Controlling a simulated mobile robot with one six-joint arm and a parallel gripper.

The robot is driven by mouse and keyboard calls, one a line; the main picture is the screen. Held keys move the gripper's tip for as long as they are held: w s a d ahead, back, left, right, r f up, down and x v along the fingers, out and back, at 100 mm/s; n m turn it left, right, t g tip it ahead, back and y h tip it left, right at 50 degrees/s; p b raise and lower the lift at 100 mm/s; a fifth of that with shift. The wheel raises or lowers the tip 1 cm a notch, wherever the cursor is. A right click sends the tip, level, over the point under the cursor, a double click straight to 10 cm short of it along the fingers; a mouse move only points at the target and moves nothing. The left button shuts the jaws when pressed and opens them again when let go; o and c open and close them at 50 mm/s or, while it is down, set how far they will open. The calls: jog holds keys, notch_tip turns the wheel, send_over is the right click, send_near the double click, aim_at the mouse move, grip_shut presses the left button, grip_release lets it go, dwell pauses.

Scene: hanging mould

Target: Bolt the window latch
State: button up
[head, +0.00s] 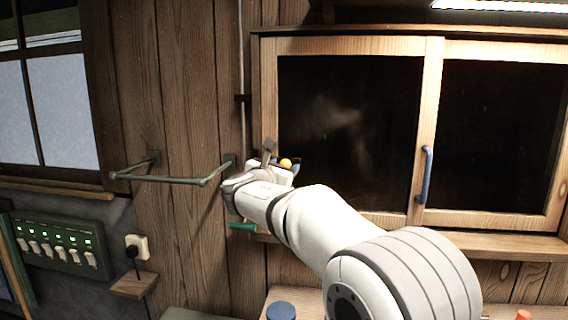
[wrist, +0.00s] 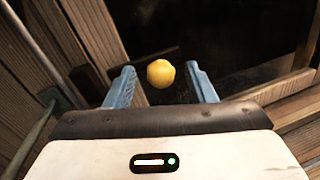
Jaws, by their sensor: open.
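The wooden-framed window (head: 433,60) has two dark panes side by side and a blue vertical handle (head: 425,175) on the middle stile. A round yellow knob (head: 286,163) shows at the lower left of the left pane, and it also shows in the wrist view (wrist: 160,74); it looks like the latch's knob. My gripper (wrist: 161,88) is open, with its two blue fingers on either side of the knob. Dark gaps show between the knob and both fingers in the wrist view. The latch's body and any bolt seat are hidden or too dark to make out.
A green-grey wall rail (head: 175,179) juts out left of my gripper. A thin vertical pipe (head: 241,60) runs up the plank wall. A switch panel (head: 60,243) and a plug socket (head: 137,246) are at lower left. A blue-topped container (head: 281,311) stands below my arm.

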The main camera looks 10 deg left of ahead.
jog(key=shift+w, duration=0.25)
jog(key=shift+c, duration=0.2)
